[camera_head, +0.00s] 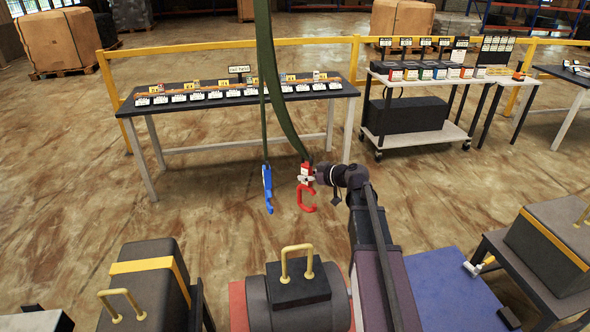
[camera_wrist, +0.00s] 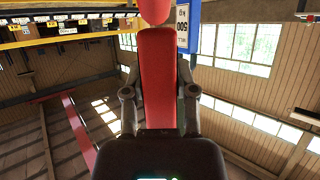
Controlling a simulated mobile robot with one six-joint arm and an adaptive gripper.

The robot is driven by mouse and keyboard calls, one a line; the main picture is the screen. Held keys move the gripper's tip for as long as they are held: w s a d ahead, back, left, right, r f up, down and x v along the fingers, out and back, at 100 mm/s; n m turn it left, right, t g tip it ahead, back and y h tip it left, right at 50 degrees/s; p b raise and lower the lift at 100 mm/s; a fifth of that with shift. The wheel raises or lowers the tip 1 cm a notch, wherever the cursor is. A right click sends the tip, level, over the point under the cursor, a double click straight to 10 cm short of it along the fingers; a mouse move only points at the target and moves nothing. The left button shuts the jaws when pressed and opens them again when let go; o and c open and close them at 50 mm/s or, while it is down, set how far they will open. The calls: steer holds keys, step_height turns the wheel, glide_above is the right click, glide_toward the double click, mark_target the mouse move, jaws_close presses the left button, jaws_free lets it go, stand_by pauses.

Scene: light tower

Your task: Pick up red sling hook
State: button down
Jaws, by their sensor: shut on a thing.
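The red sling hook (camera_head: 306,198) hangs at the end of a green sling (camera_head: 273,85) in the middle of the head view. My gripper (camera_head: 314,176) is at the upper part of the hook, reaching in from the right. In the wrist view the red hook body (camera_wrist: 157,70) lies between the two fingers of my gripper (camera_wrist: 157,95), which is shut on it. A blue hook (camera_head: 267,188) hangs just left of the red one on its own strap. Part of a blue piece with a white label (camera_wrist: 187,42) shows behind the red one in the wrist view.
Below the hooks stands a dark cylinder-shaped load (camera_head: 296,296) with a yellow handle (camera_head: 297,262). Dark boxes with yellow bands stand left (camera_head: 146,285) and right (camera_head: 553,245). A long table (camera_head: 235,103) and a cart (camera_head: 425,135) stand behind. The floor between is open.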

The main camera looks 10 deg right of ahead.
steer(key=s+d, duration=0.3)
steer(key=s, duration=0.4)
steer(key=shift+d+r+p, duration=0.2)
steer(key=shift+r+p, duration=0.1)
steer(key=shift+r, duration=0.15)
steer(key=shift+s, duration=0.1)
stand_by(0.3)
